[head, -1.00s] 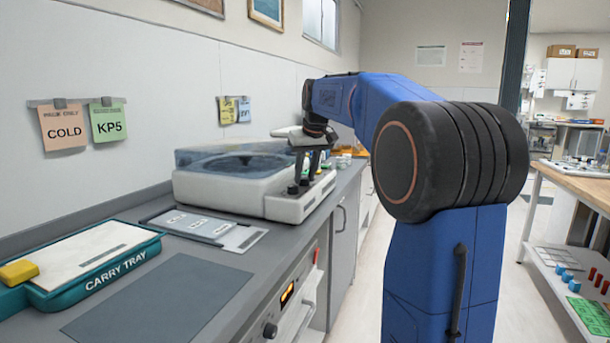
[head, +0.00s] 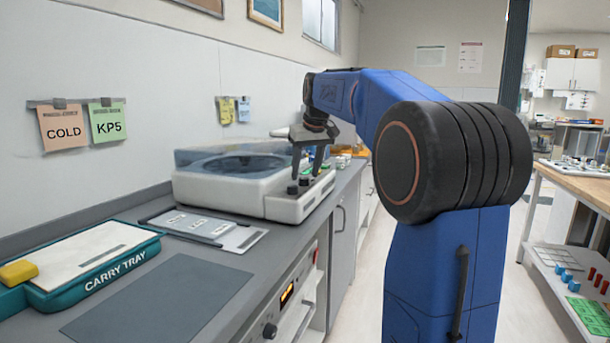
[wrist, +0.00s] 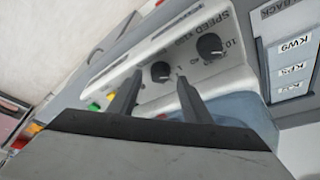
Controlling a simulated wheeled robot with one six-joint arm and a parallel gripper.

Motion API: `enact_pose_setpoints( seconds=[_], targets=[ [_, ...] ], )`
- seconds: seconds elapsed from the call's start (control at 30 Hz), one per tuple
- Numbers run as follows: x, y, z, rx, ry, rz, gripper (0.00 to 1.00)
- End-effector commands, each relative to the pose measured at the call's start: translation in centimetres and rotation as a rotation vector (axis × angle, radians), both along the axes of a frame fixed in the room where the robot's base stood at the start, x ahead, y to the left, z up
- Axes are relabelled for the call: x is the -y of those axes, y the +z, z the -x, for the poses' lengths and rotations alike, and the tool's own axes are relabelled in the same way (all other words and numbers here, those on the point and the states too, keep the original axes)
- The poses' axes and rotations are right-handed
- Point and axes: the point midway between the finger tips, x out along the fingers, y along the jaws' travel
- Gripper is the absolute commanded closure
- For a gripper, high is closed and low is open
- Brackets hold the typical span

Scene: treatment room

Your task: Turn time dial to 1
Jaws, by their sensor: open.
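The centrifuge-like machine (head: 235,200) stands on the counter, with two black dials on its sloped front panel. In the wrist view, the dial marked SPEED (wrist: 209,45) is at the upper right. The other dial, likely the time dial (wrist: 160,71), lies between my fingertips as seen there; its pointer setting is too small to read surely. My gripper (head: 307,172) is open and points down over the panel. It also shows in the wrist view (wrist: 160,76), one finger on each side of that dial. I cannot tell whether the fingers touch it.
Green, yellow and red buttons (wrist: 93,107) sit on the panel beyond the dials. A dark mat (head: 160,300) is bare. Small items (head: 345,158) stand behind the machine.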

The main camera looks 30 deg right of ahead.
Motion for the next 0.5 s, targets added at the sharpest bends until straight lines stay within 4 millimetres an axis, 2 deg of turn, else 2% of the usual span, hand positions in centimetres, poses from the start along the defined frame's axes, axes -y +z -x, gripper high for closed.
enact_pose_setpoints(
  seconds=[0.5],
  targets=[
    [-0.4,9.4,3.9,0.001,0.0,0.001,0.55]
  ],
)
